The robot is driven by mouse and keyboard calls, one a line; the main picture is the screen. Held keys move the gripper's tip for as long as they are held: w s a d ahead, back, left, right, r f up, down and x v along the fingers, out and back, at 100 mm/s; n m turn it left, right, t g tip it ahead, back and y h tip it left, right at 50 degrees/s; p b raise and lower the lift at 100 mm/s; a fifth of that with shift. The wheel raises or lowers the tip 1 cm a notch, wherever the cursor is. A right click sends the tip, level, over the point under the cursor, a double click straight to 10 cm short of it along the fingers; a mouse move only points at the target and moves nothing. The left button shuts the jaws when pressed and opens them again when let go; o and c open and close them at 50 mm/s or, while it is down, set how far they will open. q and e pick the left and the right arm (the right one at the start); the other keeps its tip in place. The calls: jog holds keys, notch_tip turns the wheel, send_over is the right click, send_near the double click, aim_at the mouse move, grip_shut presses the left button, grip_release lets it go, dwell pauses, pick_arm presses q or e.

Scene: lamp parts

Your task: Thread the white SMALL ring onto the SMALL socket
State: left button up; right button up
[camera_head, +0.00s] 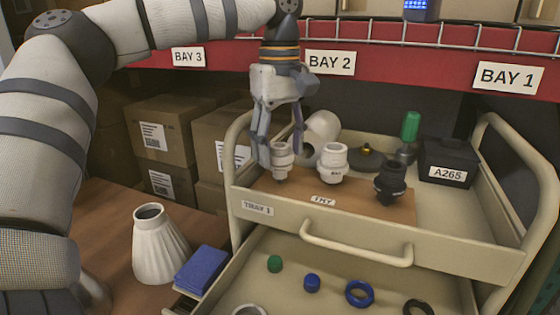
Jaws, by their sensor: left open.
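My left gripper (281,156) hangs fingers-down over the upper tray, open. Its fingers are on either side of a white ribbed socket (281,162) at the left of a brown board; I cannot tell whether they touch it. A second white socket (333,163) stands just right of it, and a black socket (390,184) stands further right. Size markings on the sockets are too small to read. A whitish ring (250,309) lies in the lower drawer, cut off by the bottom edge; its size is unclear. My right gripper is not in view.
The lower drawer (330,262) also holds a blue ring (359,304), a black ring, and green and blue caps. A black box (447,161) and green-handled tool (410,128) stand behind the sockets.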

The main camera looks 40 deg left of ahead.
pick_arm(q)
jog(key=n, duration=0.5)
jog(key=shift+n, duration=0.4)
jog(key=n, duration=0.3)
jog(key=shift+w+n, duration=0.1)
jog(key=shift+n, duration=0.2)
grip_shut()
jog(key=m, duration=0.5)
jog(key=shift+f, duration=0.1)
jog(key=m, duration=0.4)
jog(key=shift+f+m, duration=0.1)
jog(key=shift+m, duration=0.2)
jog(key=m, duration=0.8)
jog(key=shift+f+m, duration=0.1)
jog(key=shift+m, duration=0.3)
jog(key=shift+c, duration=0.8)
grip_release()
jog(key=shift+m, duration=0.5)
jog(key=o, duration=0.3)
jog(key=shift+o, duration=0.2)
